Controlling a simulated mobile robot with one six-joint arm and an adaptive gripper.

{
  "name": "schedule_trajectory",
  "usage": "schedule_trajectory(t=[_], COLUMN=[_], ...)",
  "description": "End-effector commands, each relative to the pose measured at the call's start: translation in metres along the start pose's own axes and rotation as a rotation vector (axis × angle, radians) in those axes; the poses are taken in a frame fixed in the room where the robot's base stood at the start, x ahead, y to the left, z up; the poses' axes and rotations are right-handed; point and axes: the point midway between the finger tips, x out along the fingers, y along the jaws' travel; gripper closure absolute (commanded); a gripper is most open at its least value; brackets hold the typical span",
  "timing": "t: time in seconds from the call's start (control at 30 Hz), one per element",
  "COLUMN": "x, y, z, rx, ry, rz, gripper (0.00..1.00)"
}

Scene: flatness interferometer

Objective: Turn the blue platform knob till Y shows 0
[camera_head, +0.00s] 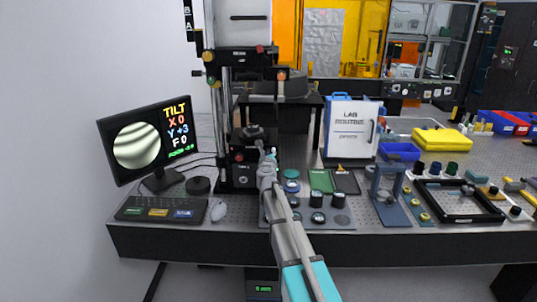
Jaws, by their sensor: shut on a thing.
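The monitor (148,139) at the left reads TILT, X 0, Y +3, F 0, beside a round image of light and dark fringes. The interferometer (240,120) stands upright in the middle, with red and yellow knobs on its column. My gripper (269,162) reaches to the right side of its lower platform and is shut on the blue platform knob. The knob is mostly hidden behind my gripper and too small to make out clearly. My arm comes up from the bottom of the view.
Several dark round parts sit on a grey tray (340,223) right of my arm. A blue stand (388,196), a black frame (460,213) and a white lab sign box (350,130) stand farther right.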

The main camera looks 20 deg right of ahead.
Motion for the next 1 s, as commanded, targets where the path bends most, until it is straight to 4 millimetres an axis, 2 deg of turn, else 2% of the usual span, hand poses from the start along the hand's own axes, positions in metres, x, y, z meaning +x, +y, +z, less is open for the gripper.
schedule_trajectory(t=[0.6,1.0], x=[0.0012,0.0012], y=[0.0019,0.0023], z=[0.0002,0.0001], rx=[-0.543,-0.684], ry=[-0.001,-0.001], rz=[0.001,0.001], gripper=[1.00,1.00])
